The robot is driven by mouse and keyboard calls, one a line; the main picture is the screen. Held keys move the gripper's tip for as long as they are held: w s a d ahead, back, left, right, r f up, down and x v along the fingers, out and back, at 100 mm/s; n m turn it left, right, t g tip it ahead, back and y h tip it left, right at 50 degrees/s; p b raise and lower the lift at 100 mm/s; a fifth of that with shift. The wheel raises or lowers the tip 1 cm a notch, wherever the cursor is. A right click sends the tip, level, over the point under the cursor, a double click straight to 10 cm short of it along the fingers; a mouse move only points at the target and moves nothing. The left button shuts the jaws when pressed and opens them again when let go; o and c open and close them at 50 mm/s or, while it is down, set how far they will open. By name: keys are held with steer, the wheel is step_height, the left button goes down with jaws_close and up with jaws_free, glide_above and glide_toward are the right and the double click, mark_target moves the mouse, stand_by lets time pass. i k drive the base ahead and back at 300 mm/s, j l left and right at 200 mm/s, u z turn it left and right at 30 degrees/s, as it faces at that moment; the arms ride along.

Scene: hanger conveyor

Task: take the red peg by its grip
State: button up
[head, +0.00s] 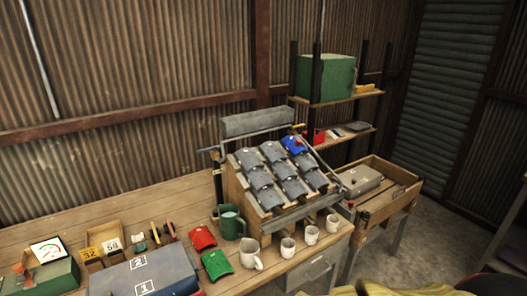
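I cannot single out the red peg with its grip for certain. Several small red things show in the head view. One is an upright red piece (22,272) on a green box at the far left of the bench. Another is a thin red-tipped tool (172,229) lying on the bench among small tools. A small red spot (299,142) shows at the blue curved tile on the rack. My gripper is not in view, so its distance from any of these cannot be told.
A slanted rack (234,188) of grey curved tiles stands on the wooden bench (110,205). A blue-grey numbered box (150,270) fills the front. Shelves stand behind right.

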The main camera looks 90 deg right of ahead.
mark_target(299, 142)
steer(key=z, duration=3.3)
steer(key=i+l+u, duration=0.1)
steer(key=i+l, duration=0.25)
steer(key=i+l+u, duration=0.1)
steer(key=i+l, duration=0.2)
steer(key=l, duration=0.2)
